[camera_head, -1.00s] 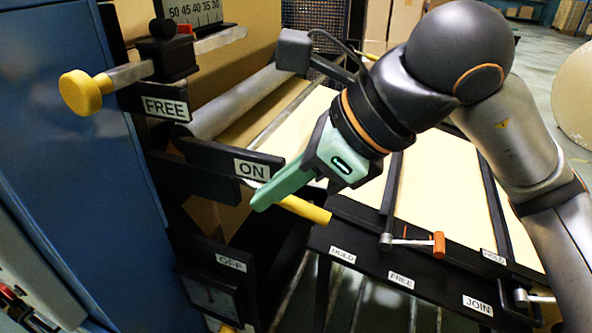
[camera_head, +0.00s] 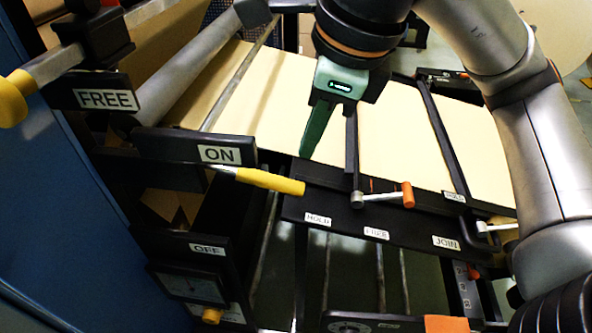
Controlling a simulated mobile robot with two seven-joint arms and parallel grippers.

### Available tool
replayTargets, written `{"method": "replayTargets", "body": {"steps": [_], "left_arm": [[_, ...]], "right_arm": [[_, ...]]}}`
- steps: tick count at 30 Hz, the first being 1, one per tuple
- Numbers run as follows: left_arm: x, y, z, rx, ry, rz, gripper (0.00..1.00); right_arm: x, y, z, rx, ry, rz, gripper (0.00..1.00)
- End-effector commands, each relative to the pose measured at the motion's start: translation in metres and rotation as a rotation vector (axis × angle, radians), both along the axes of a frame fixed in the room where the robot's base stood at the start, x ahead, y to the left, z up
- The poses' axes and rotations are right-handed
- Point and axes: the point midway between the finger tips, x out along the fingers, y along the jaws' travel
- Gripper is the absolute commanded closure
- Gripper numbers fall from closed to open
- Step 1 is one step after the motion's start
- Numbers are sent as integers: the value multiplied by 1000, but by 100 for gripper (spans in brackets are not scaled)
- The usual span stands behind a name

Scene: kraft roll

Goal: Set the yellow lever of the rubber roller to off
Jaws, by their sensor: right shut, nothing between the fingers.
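The lever (camera_head: 268,181) has a yellow grip on a thin metal rod and points right, tilted slightly down. It sits just below the ON label (camera_head: 220,155); the OFF label (camera_head: 207,249) is on the black frame further down. My right gripper (camera_head: 308,152) has green fingers pointing down and is shut and empty. Its tips show just above the right end of the yellow grip, with a small gap in the picture; depth between them is hard to tell. The rubber roller (camera_head: 200,83) is the grey cylinder behind. My left gripper is not in view.
A yellow knob (camera_head: 14,98) and the FREE label (camera_head: 106,99) are at upper left. An orange-tipped lever (camera_head: 407,194) is right of my gripper, above HOLD, FREE and JOIN labels. Pale kraft paper (camera_head: 270,95) runs behind. A blue cabinet (camera_head: 60,220) stands at left.

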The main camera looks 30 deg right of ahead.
Motion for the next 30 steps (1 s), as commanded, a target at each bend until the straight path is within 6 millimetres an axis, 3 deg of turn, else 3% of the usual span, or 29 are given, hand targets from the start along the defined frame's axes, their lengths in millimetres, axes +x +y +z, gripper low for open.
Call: {"method": "replayTargets", "body": {"steps": [6, 12, 30], "left_arm": [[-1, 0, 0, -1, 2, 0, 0], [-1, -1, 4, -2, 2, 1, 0], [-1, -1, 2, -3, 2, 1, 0]], "right_arm": [[12, 3, -40, -1, 3, 0, 100], [20, 6, -65, -1, 1, 1, 100], [24, 7, -76, 7, -5, 1, 100]]}}
